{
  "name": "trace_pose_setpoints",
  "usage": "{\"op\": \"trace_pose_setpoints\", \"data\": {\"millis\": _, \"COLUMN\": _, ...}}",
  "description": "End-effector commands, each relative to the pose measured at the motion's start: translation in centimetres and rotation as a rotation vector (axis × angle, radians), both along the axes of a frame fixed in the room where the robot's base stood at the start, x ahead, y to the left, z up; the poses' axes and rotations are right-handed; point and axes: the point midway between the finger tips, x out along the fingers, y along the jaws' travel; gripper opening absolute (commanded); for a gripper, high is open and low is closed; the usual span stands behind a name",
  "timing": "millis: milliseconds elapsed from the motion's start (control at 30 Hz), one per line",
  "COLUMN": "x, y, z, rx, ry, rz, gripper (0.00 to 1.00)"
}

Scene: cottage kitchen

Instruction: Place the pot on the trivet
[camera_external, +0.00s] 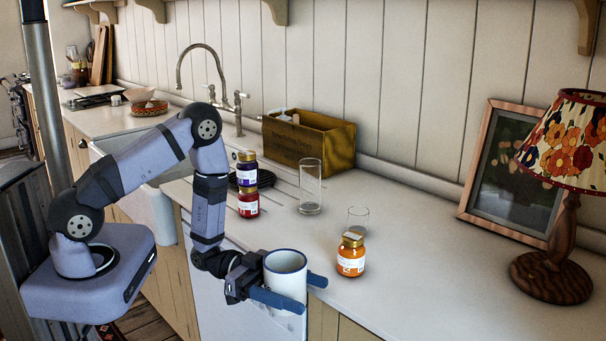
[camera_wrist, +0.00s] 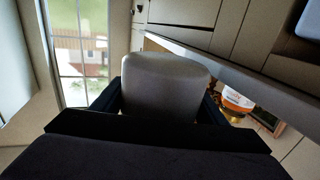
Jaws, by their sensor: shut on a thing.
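The pot (camera_external: 285,277) is a white cylinder with a blue rim, held upright at the counter's front edge in the external view. My gripper (camera_external: 290,291) is shut on it, with a blue finger on either side. In the wrist view the pale pot (camera_wrist: 165,88) fills the space between my fingers. A dark, flat, round thing (camera_external: 234,182) lies on the counter behind two stacked jars and may be the trivet. The jars hide part of it, and it is apart from the pot.
A purple jar (camera_external: 247,170) stands on a red jar (camera_external: 249,204). An orange jar (camera_external: 351,257) is right of the pot, near two clear glasses (camera_external: 310,188). A wooden box (camera_external: 308,143) is at the back; a lamp (camera_external: 553,262) is right. Bare counter lies between orange jar and lamp.

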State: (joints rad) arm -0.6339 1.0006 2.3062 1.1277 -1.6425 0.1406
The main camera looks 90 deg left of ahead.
Motion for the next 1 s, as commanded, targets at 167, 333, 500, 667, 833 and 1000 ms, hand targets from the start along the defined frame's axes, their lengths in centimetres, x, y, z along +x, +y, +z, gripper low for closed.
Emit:
{"op": "trace_pose_setpoints", "data": {"millis": 167, "x": 3.5, "y": 2.7, "z": 4.5, "rx": 0.005, "ry": -0.011, "rz": 0.057, "gripper": 0.31}}
{"op": "trace_pose_setpoints", "data": {"millis": 333, "x": 5.6, "y": 5.6, "z": 7.3, "rx": 0.005, "ry": -0.01, "rz": 0.126, "gripper": 0.31}}
{"op": "trace_pose_setpoints", "data": {"millis": 500, "x": 6.4, "y": 9.3, "z": 8.7, "rx": 0.004, "ry": -0.01, "rz": 0.212, "gripper": 0.31}}
{"op": "trace_pose_setpoints", "data": {"millis": 667, "x": 5.9, "y": 13.4, "z": 9.3, "rx": 0.004, "ry": -0.01, "rz": 0.313, "gripper": 0.31}}
{"op": "trace_pose_setpoints", "data": {"millis": 833, "x": 4.8, "y": 17.2, "z": 10.3, "rx": 0.003, "ry": -0.009, "rz": 0.418, "gripper": 0.31}}
{"op": "trace_pose_setpoints", "data": {"millis": 1000, "x": 3.8, "y": 19.4, "z": 11.1, "rx": 0.001, "ry": -0.006, "rz": 0.488, "gripper": 0.31}}
